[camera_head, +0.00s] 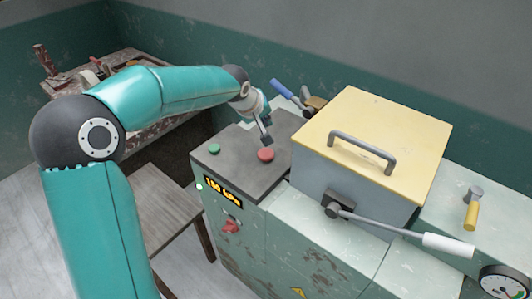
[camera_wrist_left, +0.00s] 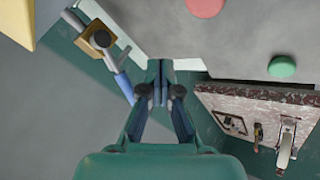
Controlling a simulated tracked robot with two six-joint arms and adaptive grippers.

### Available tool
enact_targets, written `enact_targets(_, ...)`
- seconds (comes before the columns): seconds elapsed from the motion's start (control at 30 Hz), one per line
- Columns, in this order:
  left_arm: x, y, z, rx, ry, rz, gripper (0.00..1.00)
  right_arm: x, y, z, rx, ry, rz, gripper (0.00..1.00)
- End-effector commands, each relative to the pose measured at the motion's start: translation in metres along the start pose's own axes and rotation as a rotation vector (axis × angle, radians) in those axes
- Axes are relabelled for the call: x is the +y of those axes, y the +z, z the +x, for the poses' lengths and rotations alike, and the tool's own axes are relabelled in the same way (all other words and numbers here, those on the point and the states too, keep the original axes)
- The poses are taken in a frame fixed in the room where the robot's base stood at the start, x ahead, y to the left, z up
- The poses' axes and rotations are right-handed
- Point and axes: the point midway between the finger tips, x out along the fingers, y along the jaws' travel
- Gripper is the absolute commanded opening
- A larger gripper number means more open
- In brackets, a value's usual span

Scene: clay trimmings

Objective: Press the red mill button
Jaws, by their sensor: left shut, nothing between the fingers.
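The red button (camera_head: 266,154) is a round cap on the dark grey top panel (camera_head: 240,172) of the mill. It also shows, cut off, at the top edge of the left wrist view (camera_wrist_left: 205,6). A green button (camera_head: 214,148) sits to its left on the same panel. My left gripper (camera_head: 267,141) is shut and empty, its fingers pointing down just behind and above the red button. In the left wrist view its fingertips (camera_wrist_left: 160,72) are together, apart from the red button in the picture. Whether it touches the cap is not clear. My right gripper is not in view.
A yellow-lidded box (camera_head: 400,125) with a grey handle stands right of the panel. A lever with a white grip (camera_head: 448,245) crosses its front. A blue-handled lever (camera_head: 282,89) is behind the panel. A worn workbench (camera_head: 150,135) stands at the back left.

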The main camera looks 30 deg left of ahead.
Motion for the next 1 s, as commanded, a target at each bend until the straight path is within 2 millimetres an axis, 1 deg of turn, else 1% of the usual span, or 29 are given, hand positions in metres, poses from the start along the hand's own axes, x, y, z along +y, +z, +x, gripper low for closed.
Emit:
enact_targets(0.27,-0.014,0.013,0.024,-0.002,-0.003,-0.001,0.00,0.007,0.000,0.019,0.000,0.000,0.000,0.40)
enact_targets(0.47,-0.026,0.025,0.046,-0.002,-0.003,-0.001,0.00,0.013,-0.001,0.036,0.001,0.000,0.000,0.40)
enact_targets(0.6,-0.034,0.032,0.060,0.000,-0.002,-0.001,0.00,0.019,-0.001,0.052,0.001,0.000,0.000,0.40)
enact_targets(0.8,-0.038,0.036,0.068,0.000,-0.001,-0.001,0.00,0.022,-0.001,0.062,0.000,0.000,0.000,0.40)
enact_targets(1.0,-0.038,0.036,0.067,0.000,-0.001,-0.002,0.00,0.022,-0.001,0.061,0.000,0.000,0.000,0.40)
